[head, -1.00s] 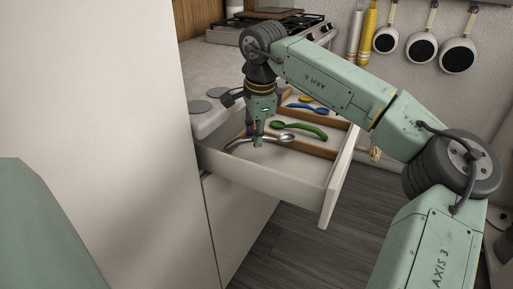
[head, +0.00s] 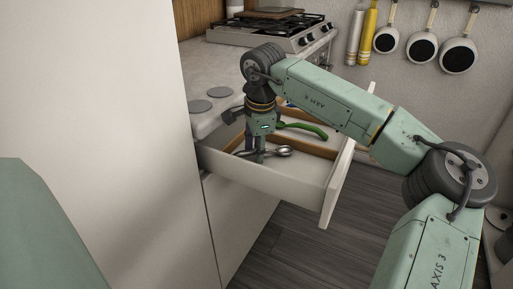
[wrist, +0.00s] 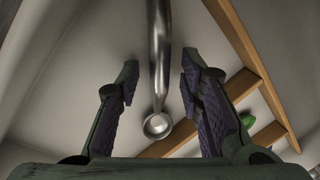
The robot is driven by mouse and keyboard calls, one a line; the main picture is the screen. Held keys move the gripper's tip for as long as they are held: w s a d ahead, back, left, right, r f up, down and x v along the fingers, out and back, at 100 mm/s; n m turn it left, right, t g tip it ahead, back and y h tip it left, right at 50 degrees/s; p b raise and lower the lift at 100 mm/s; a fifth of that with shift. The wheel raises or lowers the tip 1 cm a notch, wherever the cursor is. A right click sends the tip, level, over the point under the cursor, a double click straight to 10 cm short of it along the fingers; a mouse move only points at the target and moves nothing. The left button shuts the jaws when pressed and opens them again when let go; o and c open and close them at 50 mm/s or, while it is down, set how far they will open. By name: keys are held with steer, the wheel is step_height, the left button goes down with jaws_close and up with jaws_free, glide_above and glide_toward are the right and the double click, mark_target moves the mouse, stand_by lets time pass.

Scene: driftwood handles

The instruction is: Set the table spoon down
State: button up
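The table spoon (head: 279,151) is shiny silver metal and lies in the front compartment of the open drawer (head: 262,183). In the wrist view the spoon (wrist: 159,62) runs lengthwise between my fingers, with its round end near the palm and the rest reaching past the fingertips. My gripper (head: 256,155) points down into the drawer, over the spoon. In the wrist view the gripper (wrist: 160,82) is open, with a gap between the spoon and each finger. The spoon's left part is hidden behind the gripper in the head view.
A wooden divider (head: 310,147) separates the front compartment from one holding a green utensil (head: 303,128). The drawer front (head: 337,187) stands out over the dark floor. A worktop with a gas stove (head: 270,31) is behind, and a tall white panel (head: 110,110) stands at left.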

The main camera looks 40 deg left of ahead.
step_height(320, 180, up, 12)
steer(key=s+d, duration=0.1)
steer(key=d, duration=0.1)
stand_by(0.5)
steer(key=shift+s, duration=0.1)
stand_by(2.3)
